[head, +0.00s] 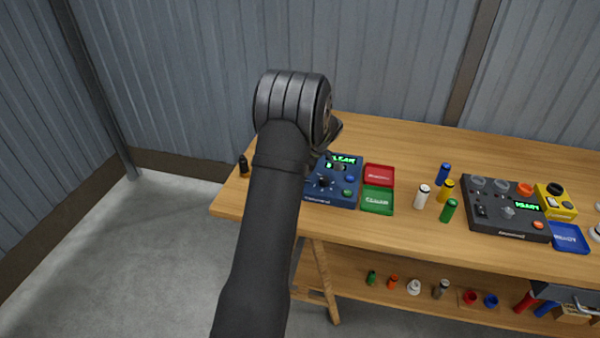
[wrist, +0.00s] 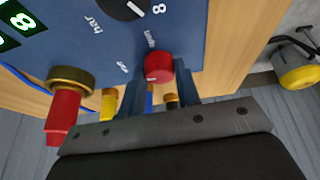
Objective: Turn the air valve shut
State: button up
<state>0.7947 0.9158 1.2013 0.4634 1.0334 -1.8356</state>
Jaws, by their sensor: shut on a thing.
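In the wrist view, my gripper (wrist: 158,78) has its two dark fingers on either side of a round red knob (wrist: 158,67) at the edge of a blue panel (wrist: 75,45). It is shut on this knob, which has a pale mark on its side. To its left, a separate red handle (wrist: 63,112) stands on a brass base. I cannot tell from the small labels which one is the air valve. In the head view, my wrist hides the gripper and part of the blue control box (head: 333,185) with a green-lit display.
In the wrist view, a black dial (wrist: 122,8) lies above the red knob, and a yellow piece (wrist: 109,103) with brass lies left of the fingers. In the head view, red (head: 379,175) and green (head: 377,200) trays sit right of the box, with a dark console (head: 505,208) further right.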

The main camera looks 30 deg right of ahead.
jog(key=shift+d+n+g+y, duration=0.1)
jog(key=shift+n+g+y, duration=0.2)
jog(key=shift+n, duration=0.7)
jog(key=o, duration=1)
jog(key=shift+c, duration=0.2)
jog(key=v, duration=1.7)
jog(key=shift+r, duration=0.2)
jog(key=shift+d, duration=0.1)
